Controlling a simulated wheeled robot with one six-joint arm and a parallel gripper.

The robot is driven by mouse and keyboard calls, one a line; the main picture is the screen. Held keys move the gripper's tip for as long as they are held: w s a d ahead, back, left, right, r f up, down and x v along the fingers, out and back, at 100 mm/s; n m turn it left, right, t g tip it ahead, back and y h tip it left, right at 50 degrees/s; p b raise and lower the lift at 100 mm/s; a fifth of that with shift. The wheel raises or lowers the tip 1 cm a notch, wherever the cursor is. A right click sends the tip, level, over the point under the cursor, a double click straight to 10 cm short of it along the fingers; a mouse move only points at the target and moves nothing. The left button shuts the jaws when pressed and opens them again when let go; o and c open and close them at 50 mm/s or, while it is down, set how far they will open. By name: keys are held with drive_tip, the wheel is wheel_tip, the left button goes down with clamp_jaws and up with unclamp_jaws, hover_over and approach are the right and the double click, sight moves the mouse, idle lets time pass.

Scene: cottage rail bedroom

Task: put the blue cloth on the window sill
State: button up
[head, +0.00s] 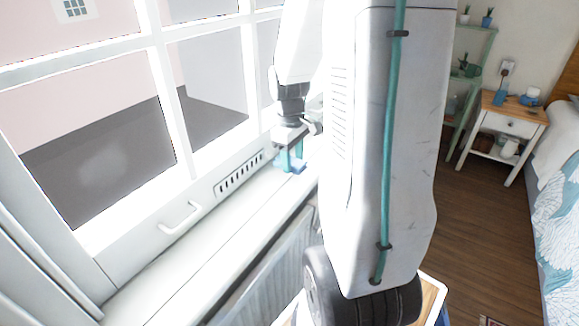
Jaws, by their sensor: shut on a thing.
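My gripper (291,157) points down over the far part of the white window sill (190,234), close to the window. It is shut on the blue cloth (288,168), a small light-blue patch at the fingertips. The cloth is at the level of the sill's surface and seems to touch it, but the view is too small to be sure. My large white arm link hides the sill to the right of the gripper and part of the cloth's surroundings.
The window frame with a white handle (180,217) rises along the sill's left side. A radiator (270,265) is below the sill. The near sill is bare. At right stand a green shelf (470,80), a nightstand (511,122) and a bed (560,190).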

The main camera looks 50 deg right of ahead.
drive_tip(key=shift+w+f, duration=0.15)
drive_tip(key=shift+w, duration=0.45)
drive_tip(key=shift+d+f, duration=0.1)
drive_tip(key=shift+f, duration=1.55)
drive_tip(key=o, duration=1)
drive_tip(key=shift+f, duration=0.15)
drive_tip(key=shift+o, duration=0.2)
